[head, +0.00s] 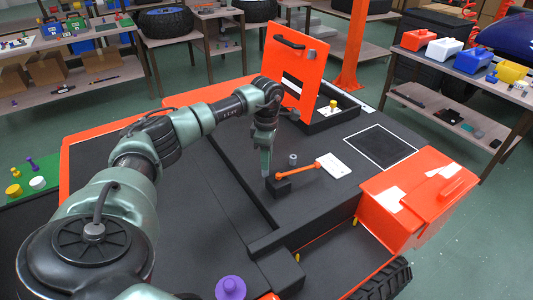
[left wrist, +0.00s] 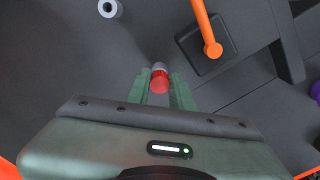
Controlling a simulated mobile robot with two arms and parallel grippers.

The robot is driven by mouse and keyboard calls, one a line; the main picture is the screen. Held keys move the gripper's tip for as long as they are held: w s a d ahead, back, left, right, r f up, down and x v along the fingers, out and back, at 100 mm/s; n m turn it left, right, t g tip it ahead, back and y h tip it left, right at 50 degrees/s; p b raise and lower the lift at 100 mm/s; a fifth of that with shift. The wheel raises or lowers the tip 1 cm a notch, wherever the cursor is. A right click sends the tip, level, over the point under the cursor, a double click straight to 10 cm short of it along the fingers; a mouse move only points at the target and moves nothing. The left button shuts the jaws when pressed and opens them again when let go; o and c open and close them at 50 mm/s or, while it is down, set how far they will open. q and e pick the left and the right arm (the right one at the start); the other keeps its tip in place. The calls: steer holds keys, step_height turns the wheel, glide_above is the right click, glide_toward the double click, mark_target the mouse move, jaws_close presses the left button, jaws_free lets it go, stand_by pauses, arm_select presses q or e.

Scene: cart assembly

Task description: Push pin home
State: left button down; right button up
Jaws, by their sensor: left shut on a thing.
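My left gripper (head: 265,174) points down over the cart's dark deck (head: 220,190), close to the left of a black block with an orange lever (head: 298,171). In the left wrist view its green fingers (left wrist: 161,92) are shut on a pin with a red end (left wrist: 159,84) and a grey part beyond it. The deck shows behind the pin; whether its tip touches the deck or sits in a hole cannot be told. The pin cannot be made out in the head view. My right gripper is not in view.
A grey hollow cylinder (head: 293,159) stands near the lever, also in the left wrist view (left wrist: 110,8). An upright orange panel (head: 294,72) stands behind, and an orange box (head: 411,197) is on the right. A purple knob (head: 230,288) is in front. The deck's left side is clear.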

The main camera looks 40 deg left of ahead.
arm_select(q)
steer(key=shift+f, duration=0.4)
steer(key=c, duration=1.2)
jaws_free()
steer(key=shift+o, duration=0.2)
step_height(320, 180, up, 8)
steer(key=shift+f+b, duration=0.1)
steer(key=shift+b, duration=0.55)
steer(key=shift+f, duration=0.1)
